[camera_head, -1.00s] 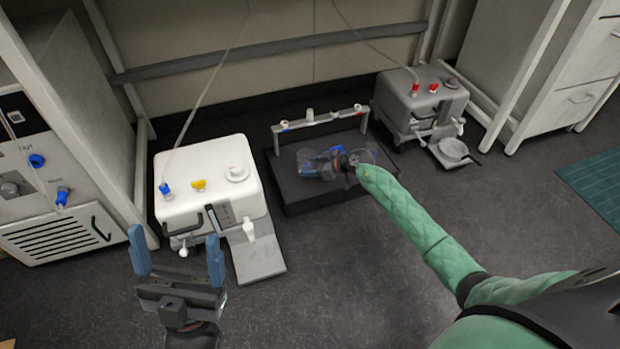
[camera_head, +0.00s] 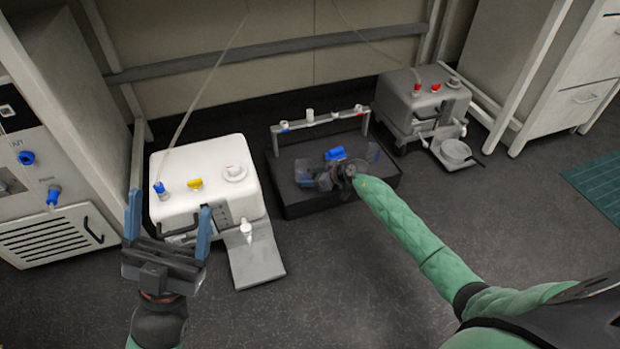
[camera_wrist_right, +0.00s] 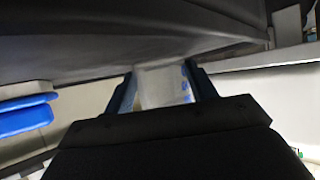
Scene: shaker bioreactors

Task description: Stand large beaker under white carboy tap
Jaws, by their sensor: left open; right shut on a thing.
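The white carboy (camera_head: 215,178) stands at left in the head view, with a blue cap and a yellow cap on top. Its white tap (camera_head: 247,232) points over a bare grey plate (camera_head: 258,264). My left gripper (camera_head: 169,208) is open and empty, in front of the carboy in the picture. My right gripper (camera_head: 338,176) is low over the black tray. In the right wrist view its fingers are shut on a clear piece with blue marks, which looks like the large beaker (camera_wrist_right: 165,86). Its full outline is hidden. Clear vessels show beside the gripper.
The black tray (camera_head: 300,207) has a rail of small fittings behind it and a bright blue item (camera_head: 335,153) on it. A grey carboy (camera_head: 420,100) with red caps stands at back right, a round dish (camera_head: 456,150) before it. The front floor is clear.

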